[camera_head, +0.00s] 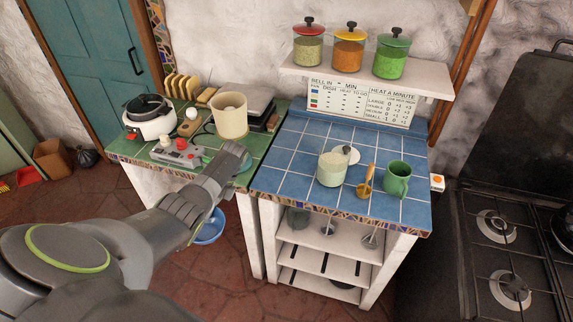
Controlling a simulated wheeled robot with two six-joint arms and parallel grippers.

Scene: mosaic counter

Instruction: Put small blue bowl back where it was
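My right gripper is not in view.
The green counter holds a cooker (149,125), a red-and-grey device (176,152) and a cream container (230,120). A larger blue basin (210,230) is on the floor.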

